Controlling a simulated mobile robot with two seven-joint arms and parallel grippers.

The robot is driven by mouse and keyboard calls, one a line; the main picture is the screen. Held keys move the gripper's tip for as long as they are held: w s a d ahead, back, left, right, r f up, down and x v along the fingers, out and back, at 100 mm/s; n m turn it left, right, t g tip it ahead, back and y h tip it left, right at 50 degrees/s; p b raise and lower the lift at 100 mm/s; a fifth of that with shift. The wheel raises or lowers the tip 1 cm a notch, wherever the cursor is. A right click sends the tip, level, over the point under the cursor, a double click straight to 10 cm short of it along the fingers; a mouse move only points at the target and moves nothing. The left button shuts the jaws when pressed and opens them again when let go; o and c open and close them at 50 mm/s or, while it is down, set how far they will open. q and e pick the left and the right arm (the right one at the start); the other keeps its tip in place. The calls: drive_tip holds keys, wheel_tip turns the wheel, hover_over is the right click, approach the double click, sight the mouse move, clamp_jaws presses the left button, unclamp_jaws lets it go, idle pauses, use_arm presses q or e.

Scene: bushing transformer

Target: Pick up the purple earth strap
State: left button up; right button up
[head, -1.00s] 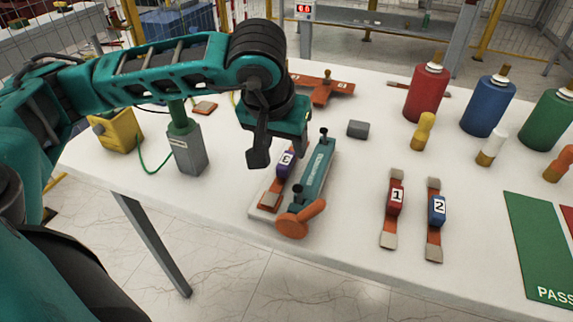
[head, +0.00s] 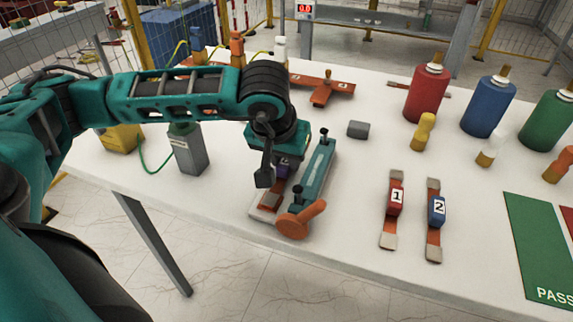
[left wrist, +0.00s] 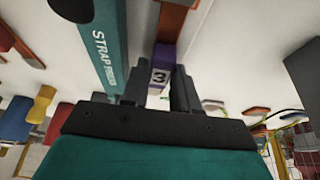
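The purple earth strap, marked 3 (head: 283,170), lies on the near left part of the table, beside the teal strap press (head: 317,172). It has a purple middle block and an orange-brown strip with a grey end. My left gripper (head: 275,178) is down over it and hides part of it in the head view. In the left wrist view, the purple block (left wrist: 162,60) sits between the two dark fingers of my left gripper (left wrist: 160,82). The fingers look spread, one on each side; contact is not clear. My right gripper is in neither view.
A red strap 1 (head: 395,203) and a blue strap 2 (head: 436,211) lie to the right. The press's orange handle (head: 301,219) is close to my left gripper. A grey post (head: 189,153) stands left. A small grey block (head: 358,130) lies beyond the press.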

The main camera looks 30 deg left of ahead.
use_arm(q)
clamp_jaws()
